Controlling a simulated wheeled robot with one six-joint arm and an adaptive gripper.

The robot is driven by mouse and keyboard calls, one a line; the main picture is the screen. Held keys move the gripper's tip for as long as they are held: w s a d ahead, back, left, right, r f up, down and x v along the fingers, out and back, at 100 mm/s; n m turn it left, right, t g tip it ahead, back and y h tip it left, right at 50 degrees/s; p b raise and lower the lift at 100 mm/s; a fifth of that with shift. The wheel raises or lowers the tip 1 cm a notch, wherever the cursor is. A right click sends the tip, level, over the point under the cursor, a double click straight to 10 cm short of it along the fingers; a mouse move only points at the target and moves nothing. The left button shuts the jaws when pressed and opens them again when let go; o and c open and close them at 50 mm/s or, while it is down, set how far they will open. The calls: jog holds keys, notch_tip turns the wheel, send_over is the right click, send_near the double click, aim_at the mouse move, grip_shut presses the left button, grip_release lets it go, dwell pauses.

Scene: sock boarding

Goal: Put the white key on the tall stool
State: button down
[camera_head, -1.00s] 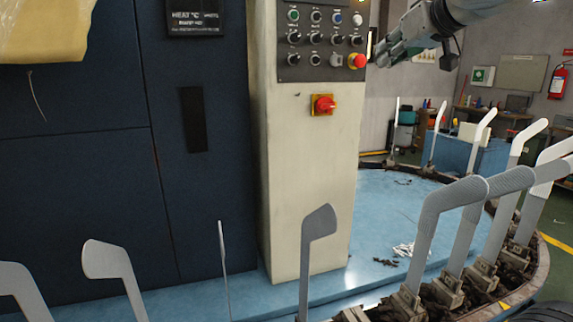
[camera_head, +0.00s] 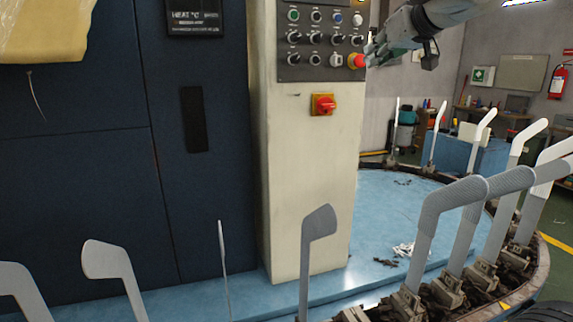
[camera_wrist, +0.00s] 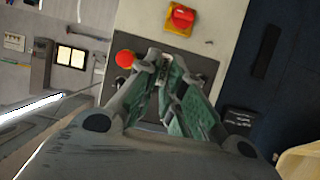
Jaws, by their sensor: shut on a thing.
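My gripper (camera_head: 371,53) is at the right edge of the control panel, close to the red stop button. In the wrist view its two green-padded fingers (camera_wrist: 164,62) point toward the panel, just beside that button. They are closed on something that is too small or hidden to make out. I cannot pick out the white key in either view. The tall stool is in neither view.
The control panel (camera_head: 287,60) has several knobs and a red stop button (camera_head: 357,61). A red rotary switch (camera_head: 323,105) sits below. Several upright sock forms (camera_head: 432,225) stand around the blue platform (camera_head: 380,215). A dark cabinet (camera_head: 75,190) fills the left.

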jog(key=w+a, duration=0.1)
jog(key=w, duration=0.3)
jog(key=w+a, duration=0.2)
jog(key=w, duration=0.3)
jog(key=w+a, duration=0.1)
jog(key=w, duration=0.4)
jog(key=shift+a, duration=0.2)
